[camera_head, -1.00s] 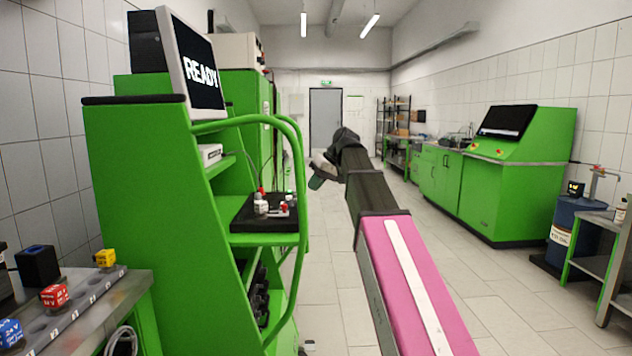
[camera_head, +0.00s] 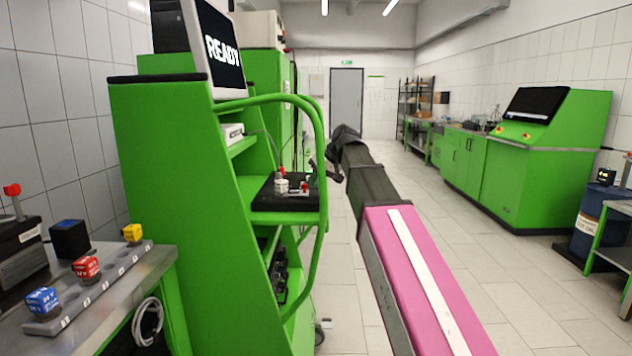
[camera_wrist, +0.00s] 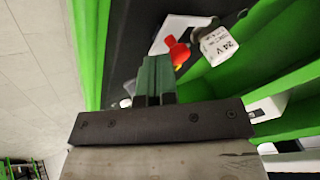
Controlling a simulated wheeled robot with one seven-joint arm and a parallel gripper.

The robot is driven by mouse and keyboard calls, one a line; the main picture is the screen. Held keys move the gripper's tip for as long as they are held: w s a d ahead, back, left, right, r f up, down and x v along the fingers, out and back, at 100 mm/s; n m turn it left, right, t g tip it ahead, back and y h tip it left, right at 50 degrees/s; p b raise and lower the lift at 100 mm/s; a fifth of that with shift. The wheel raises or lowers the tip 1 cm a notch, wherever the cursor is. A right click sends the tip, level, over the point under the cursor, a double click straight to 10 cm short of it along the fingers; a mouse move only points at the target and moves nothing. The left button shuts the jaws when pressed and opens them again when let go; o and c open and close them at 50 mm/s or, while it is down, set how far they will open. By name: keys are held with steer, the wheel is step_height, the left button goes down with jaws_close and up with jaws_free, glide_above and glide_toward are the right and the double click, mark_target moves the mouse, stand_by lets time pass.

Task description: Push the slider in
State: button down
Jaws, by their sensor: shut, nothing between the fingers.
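My gripper (camera_wrist: 155,78) shows in the wrist view with its two green fingers together and nothing between them. Just beyond the fingertips are a red knob (camera_wrist: 178,51) and a white block marked 24 V (camera_wrist: 218,43), over a dark plate. I cannot tell whether the fingers touch anything. In the head view small white and red parts (camera_head: 282,186) stand on a black plate (camera_head: 265,203) on the green bench's shelf. My gripper is right of this plate, mostly hidden by my arm. I cannot make out for certain which part is the slider.
A metal table (camera_head: 150,272) with coloured blocks stands front left.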

mark_target(303, 191)
steer(key=shift+w+a, duration=0.1)
steer(key=shift+a, duration=1.75)
